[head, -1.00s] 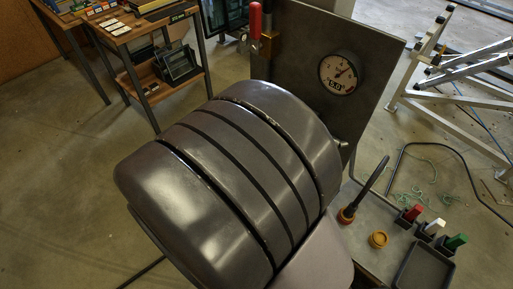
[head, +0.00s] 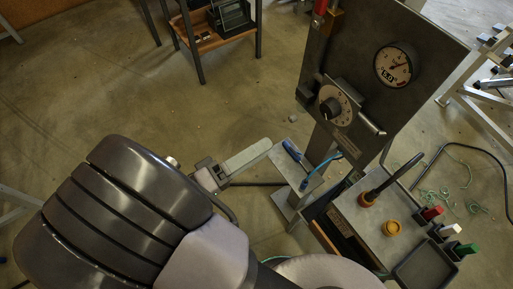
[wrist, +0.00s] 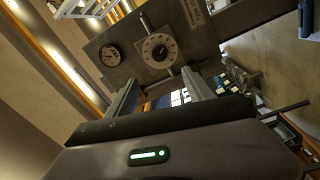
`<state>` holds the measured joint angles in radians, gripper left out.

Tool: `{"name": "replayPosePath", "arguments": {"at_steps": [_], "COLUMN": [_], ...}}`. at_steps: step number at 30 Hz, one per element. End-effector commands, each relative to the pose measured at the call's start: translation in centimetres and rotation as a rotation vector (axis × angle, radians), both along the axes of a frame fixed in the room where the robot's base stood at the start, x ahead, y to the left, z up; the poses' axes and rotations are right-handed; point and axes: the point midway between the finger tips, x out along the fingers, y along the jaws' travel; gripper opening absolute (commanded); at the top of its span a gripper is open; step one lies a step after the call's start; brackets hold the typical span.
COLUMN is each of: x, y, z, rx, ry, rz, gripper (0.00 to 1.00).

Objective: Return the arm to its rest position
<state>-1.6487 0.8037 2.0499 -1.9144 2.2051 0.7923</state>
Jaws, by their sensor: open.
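My gripper (wrist: 160,76) is open, its two pale fingers apart with nothing between them. In the wrist view it faces the upright dark panel, which shows beyond the fingertips. In the head view my arm fills the lower left, and the gripper reaches from it toward the panel (head: 440,75), short of it. The panel carries a round dial with a knob (head: 331,106) and a white-faced gauge (head: 393,66); both also show in the wrist view, the dial (wrist: 159,50) and the gauge (wrist: 110,55). A red-handled part (head: 321,7) is at the panel's upper left edge.
A wooden shelf unit (head: 205,38) stands behind. Open floor lies at the left.

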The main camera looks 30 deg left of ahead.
Motion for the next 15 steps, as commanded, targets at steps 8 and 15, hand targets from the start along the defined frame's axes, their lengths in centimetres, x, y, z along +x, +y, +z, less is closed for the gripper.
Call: {"name": "replayPosePath", "arguments": {"at_steps": [8,15], "x": [0.1,5.7], "y": [-0.1,-14.2], "z": [0.0,3.1], "rx": [0.0,0.127], "ry": [0.002,0.428], "rz": [-0.003,-0.539], "gripper": [0.61,0.61]}}
